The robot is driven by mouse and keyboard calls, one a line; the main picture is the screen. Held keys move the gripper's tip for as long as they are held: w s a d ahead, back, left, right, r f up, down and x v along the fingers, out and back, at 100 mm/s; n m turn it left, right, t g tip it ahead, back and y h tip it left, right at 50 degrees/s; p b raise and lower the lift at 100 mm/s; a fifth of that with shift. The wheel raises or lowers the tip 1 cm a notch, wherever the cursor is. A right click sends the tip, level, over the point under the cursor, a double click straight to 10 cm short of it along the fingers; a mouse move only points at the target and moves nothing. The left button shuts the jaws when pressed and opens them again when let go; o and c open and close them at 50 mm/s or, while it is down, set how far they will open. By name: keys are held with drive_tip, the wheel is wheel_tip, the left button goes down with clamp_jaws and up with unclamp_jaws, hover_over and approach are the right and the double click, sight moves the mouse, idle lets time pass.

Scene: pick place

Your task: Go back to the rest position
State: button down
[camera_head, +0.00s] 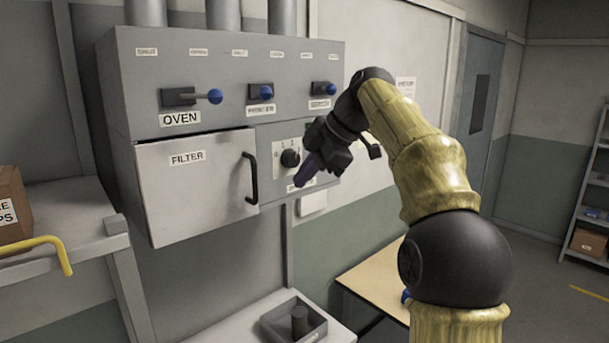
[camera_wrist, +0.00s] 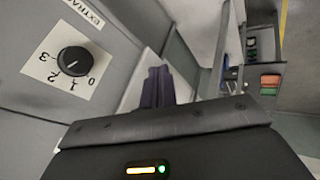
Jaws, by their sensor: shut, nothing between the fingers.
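My gripper (camera_head: 304,178) is in front of the lower right part of the grey wall unit (camera_head: 232,66), just below and right of a black dial knob. Its dark fingers are together and hold nothing. In the wrist view the shut fingers (camera_wrist: 157,86) point away from the camera, right of the dial (camera_wrist: 72,61) with its numbers 0 to 3. The fingers look apart from the dial. My arm is bent, reaching in from the right.
The unit has a closed FILTER door (camera_head: 195,185) with a black handle and several blue-tipped levers above. Below stand a dark tray (camera_head: 278,322) with a cylinder and a wooden table (camera_head: 372,283). Open floor lies right.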

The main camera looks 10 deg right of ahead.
drive_tip(key=s+f+m+g+h+b, duration=0.15)
drive_tip(key=f+m, duration=0.35)
drive_tip(key=f, duration=0.6)
drive_tip(key=s+f+m+t+h, duration=0.1)
drive_tip(key=s+f+m+h, duration=0.1)
drive_tip(key=f+m, duration=0.65)
drive_tip(key=s+d+f+m+g+h+b, duration=0.1)
drive_tip(key=s+f+m, duration=0.5)
drive_tip(key=s+f, duration=1.3)
wheel_tip(320, 180, down, 3)
drive_tip(key=shift+s+r+h+b, duration=0.2)
drive_tip(key=shift+h+b, duration=0.35)
drive_tip(key=shift+h, duration=0.2)
